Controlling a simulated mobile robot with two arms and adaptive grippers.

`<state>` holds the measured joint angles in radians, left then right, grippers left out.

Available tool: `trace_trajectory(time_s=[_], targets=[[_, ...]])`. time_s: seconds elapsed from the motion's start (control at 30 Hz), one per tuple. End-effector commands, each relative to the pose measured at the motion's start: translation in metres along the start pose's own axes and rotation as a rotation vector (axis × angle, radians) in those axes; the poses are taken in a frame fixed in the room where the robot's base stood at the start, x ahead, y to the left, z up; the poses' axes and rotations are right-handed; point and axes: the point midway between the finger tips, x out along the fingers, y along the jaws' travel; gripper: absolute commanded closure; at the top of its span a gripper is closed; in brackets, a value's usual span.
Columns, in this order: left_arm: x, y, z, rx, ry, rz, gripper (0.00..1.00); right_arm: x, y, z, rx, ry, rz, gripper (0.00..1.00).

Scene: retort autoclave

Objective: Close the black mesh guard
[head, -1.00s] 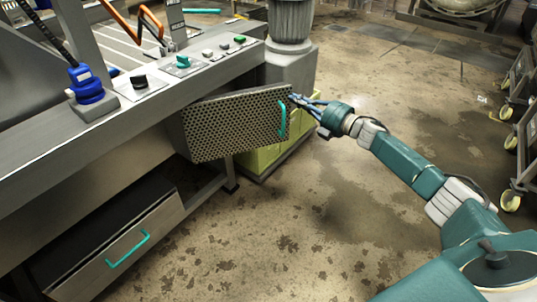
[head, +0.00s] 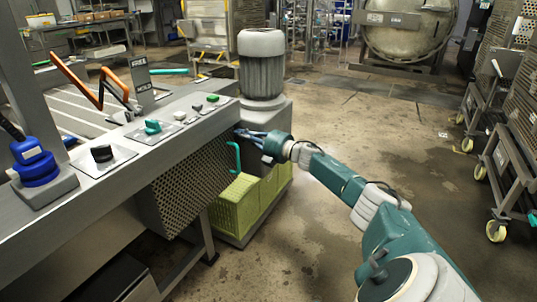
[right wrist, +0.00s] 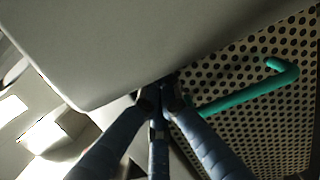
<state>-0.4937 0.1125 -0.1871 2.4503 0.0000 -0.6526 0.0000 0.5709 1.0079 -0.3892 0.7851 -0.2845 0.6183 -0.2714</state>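The black mesh guard (head: 185,185) is a perforated panel below the console's front edge. It now lies nearly in line with the console front. Whether a gap remains is hidden under the edge. Its teal handle (head: 235,157) is at the guard's right end. My right gripper (head: 243,133) is at the guard's upper right corner, above the handle and apart from it. In the right wrist view, the gripper's fingertips (right wrist: 160,92) come together beside the perforated face (right wrist: 245,125), under a smooth pale surface. Nothing shows between them. My left gripper is out of view.
The console (head: 130,150) carries several knobs and a blue fitting (head: 35,165). A grey motor (head: 262,65) stands behind the gripper, with yellow-green crates (head: 240,205) below. Wheeled racks (head: 510,170) line the right. The floor between is clear.

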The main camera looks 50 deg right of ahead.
Motion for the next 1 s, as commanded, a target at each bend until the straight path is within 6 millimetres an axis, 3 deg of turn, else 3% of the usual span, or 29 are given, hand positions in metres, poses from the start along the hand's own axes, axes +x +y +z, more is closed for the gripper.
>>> trace_trajectory(time_s=[0.63,1.0], targets=[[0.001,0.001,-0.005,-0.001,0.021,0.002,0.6,-0.004,0.001,0.004,0.002,-0.008,0.002,1.0],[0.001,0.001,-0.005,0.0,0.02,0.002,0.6,-0.047,-0.002,0.003,-0.001,-0.005,-0.005,1.0]])
